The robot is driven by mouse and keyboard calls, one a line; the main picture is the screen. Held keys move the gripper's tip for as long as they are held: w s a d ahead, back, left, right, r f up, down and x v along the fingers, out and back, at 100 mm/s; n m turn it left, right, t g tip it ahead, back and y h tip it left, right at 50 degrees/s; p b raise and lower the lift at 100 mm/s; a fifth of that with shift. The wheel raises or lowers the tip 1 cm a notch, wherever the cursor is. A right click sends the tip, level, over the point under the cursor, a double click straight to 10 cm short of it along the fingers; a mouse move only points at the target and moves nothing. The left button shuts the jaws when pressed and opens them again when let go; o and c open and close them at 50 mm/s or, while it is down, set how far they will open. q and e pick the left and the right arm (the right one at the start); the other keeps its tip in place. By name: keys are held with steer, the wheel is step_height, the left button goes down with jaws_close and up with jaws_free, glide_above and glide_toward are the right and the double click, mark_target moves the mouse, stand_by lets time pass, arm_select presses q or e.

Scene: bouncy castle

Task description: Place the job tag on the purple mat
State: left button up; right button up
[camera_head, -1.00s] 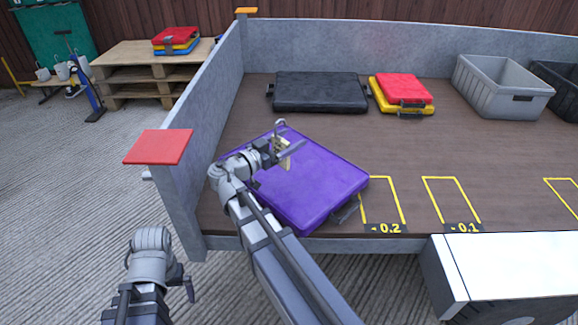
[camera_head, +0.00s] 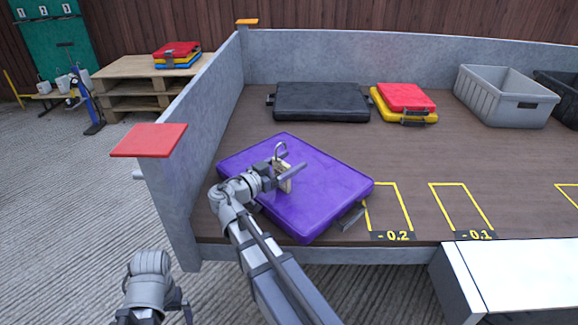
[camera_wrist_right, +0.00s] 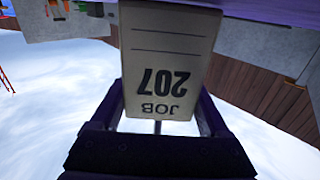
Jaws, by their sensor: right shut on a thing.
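The job tag (camera_head: 285,183) is a small cream tag with a loop on top. In the right wrist view the tag (camera_wrist_right: 168,60) reads "JOB 207" upside down. My right gripper (camera_head: 283,176) is shut on it. It holds the tag over the middle of the purple mat (camera_head: 320,180), close to its surface; I cannot tell whether they touch. The mat lies at the left of the brown deck, with a dark handle at its lower right. My left gripper (camera_head: 183,309) is at the bottom edge, partly cut off, off the deck.
A black case (camera_head: 322,101) and red and yellow cases (camera_head: 405,97) lie behind the mat. A grey crate (camera_head: 506,97) stands to the right. A grey wall (camera_head: 205,105) with a red-capped post (camera_head: 149,140) bounds the left.

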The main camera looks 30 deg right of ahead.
mark_target(279, 168)
steer(key=shift+f, duration=0.15)
steer(key=o, duration=1.3)
steer(key=shift+a+r, duration=0.2)
steer(key=shift+a, duration=0.05)
steer(key=v, duration=0.7)
